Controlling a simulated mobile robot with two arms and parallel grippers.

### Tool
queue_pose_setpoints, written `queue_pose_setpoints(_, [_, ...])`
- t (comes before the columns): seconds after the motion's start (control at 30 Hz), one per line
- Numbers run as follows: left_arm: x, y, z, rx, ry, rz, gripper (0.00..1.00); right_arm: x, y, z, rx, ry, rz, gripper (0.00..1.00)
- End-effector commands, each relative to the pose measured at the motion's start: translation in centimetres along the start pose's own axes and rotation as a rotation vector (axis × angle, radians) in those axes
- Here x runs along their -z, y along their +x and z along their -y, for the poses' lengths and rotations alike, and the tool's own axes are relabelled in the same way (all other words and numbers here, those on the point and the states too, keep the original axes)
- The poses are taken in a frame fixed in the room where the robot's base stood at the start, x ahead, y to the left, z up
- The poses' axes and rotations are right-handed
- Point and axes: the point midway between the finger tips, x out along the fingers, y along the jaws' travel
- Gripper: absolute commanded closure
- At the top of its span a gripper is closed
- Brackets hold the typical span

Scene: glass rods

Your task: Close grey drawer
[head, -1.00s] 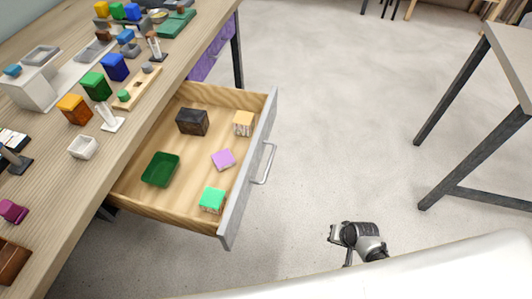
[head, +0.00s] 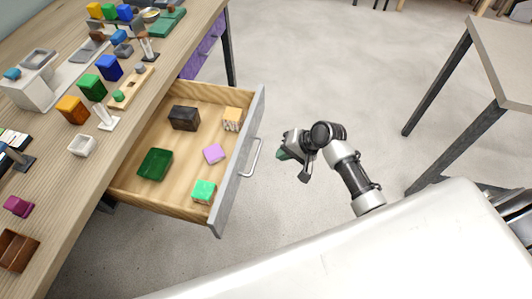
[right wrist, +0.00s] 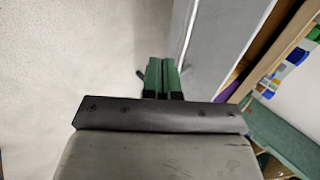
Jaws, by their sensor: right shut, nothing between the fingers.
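The grey drawer (head: 239,160) is pulled out from under the wooden workbench, with its grey front facing right and a bar handle (head: 251,157) on it. Its wooden inside holds a dark box, a striped block, a purple block, a green tray and a green-topped block. My right gripper (head: 284,154) is in the free space to the right of the handle, apart from it. Its green fingers (right wrist: 161,76) are together and empty in the right wrist view, where the grey drawer front (right wrist: 215,40) shows just to their right. My left gripper is not in view.
The workbench top (head: 60,215) carries several coloured blocks, trays and stands. A purple drawer (head: 204,48) is under the bench farther back. Another table (head: 500,50) with dark legs stands at the right. The floor between is clear.

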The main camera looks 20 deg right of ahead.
Motion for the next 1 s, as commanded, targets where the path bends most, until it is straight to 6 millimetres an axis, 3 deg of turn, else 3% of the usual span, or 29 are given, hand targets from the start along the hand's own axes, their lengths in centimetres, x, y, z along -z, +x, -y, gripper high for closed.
queue_pose_setpoints(0.1, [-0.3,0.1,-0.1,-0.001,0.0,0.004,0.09,0.0,2.4,0.2,0.001,0.002,0.002,1.0])
queue_pose_setpoints(0.33, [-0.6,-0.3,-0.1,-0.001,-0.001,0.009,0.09,0.0,4.5,2.1,0.0,0.0,-0.001,1.0])
queue_pose_setpoints(1.0, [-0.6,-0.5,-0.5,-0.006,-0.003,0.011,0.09,0.0,5.2,2.8,0.0,-0.001,-0.001,1.0])
